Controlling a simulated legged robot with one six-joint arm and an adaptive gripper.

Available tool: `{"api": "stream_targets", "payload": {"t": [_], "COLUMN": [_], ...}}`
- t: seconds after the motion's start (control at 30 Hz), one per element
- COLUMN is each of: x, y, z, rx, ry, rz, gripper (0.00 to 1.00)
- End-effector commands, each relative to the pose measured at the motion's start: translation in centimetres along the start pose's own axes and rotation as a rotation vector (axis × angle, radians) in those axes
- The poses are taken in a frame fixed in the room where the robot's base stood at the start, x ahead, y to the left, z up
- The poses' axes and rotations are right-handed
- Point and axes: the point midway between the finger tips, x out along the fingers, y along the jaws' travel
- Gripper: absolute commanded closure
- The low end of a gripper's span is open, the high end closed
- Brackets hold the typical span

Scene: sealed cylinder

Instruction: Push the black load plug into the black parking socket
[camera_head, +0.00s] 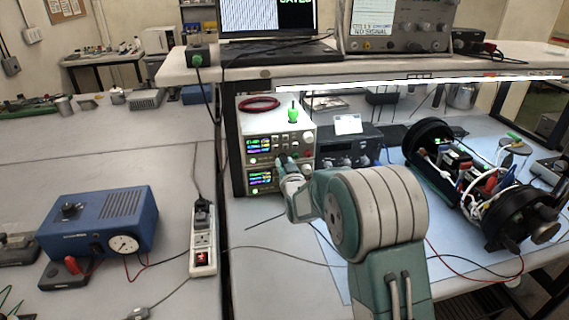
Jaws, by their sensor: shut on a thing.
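My gripper (284,163) is at the front of two stacked bench power supplies (282,130), low and right of centre on their panels. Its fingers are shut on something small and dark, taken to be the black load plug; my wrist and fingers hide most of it. The black parking socket cannot be made out in this view. I cannot tell whether the plug touches a socket. My arm covers part of the bench in front of the supplies.
An opened black cylinder (475,185) with wires and boards lies at the right. A grey instrument (350,146) stands right of the supplies. A blue meter box (98,228) and a power strip (202,243) are at the left. Thin cables cross the bench.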

Motion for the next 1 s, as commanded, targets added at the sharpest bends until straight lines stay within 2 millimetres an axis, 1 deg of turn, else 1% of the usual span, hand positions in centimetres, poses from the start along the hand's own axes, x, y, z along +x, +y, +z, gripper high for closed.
{"api": "stream_targets", "payload": {"t": [0.13, 1.0], "x": [-0.2, -3.2], "y": [0.0, 0.0], "z": [-0.1, -0.1], "rx": [0.0, 0.0], "ry": [0.001, 0.001], "rz": [0.0, 0.0], "gripper": [1.0, 1.0]}}
